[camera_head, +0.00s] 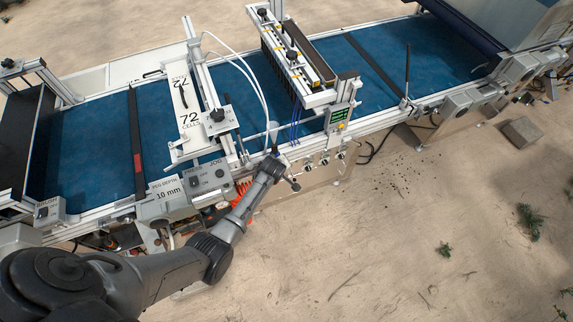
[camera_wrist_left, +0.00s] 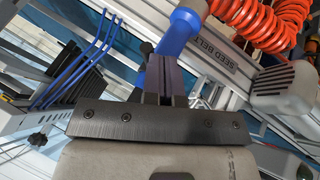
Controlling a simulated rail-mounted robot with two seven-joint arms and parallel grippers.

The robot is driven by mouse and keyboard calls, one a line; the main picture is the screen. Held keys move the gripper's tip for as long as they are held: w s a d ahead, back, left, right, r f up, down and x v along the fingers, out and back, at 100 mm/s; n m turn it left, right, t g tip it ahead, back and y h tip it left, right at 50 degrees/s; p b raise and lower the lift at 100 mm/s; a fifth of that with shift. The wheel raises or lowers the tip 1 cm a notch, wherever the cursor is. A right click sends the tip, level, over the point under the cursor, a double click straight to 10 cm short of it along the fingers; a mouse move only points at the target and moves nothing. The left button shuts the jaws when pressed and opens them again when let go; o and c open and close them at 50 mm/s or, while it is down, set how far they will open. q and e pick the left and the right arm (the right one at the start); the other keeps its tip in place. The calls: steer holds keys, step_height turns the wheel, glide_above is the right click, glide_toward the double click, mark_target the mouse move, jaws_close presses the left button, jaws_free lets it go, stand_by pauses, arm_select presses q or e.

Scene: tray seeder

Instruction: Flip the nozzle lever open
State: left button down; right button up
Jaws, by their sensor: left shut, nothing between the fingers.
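My left gripper shows in the wrist view (camera_wrist_left: 165,75) with its dark fingers together and nothing between them. A blue rounded part (camera_wrist_left: 180,32) with a grey end is just beyond the fingertips; it may be the nozzle lever, but I cannot tell, nor whether it touches them. In the head view my left arm reaches to the front edge of the seeder, beside the control panel; its fingertips are hard to make out there. A small pale knob on a stem (camera_head: 273,128) stands just behind the arm's end. My right gripper is not in view.
A blue belt (camera_head: 355,75) runs along the seeder. The seeding head (camera_head: 300,60) spans it, with blue tubes (camera_wrist_left: 85,58) and a green display (camera_head: 339,115). An orange coiled hose (camera_wrist_left: 262,22) hangs close to the gripper. A black upright rod (camera_head: 407,70) stands farther right. The front floor is open.

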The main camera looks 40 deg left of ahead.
arm_select(q)
steer(key=shift+s+a, duration=0.1)
steer(key=shift+a, duration=0.15)
steer(key=shift+a, duration=0.65)
steer(key=p+v, duration=1)
steer(key=p, duration=0.1)
steer(key=shift+d, duration=0.2)
stand_by(0.5)
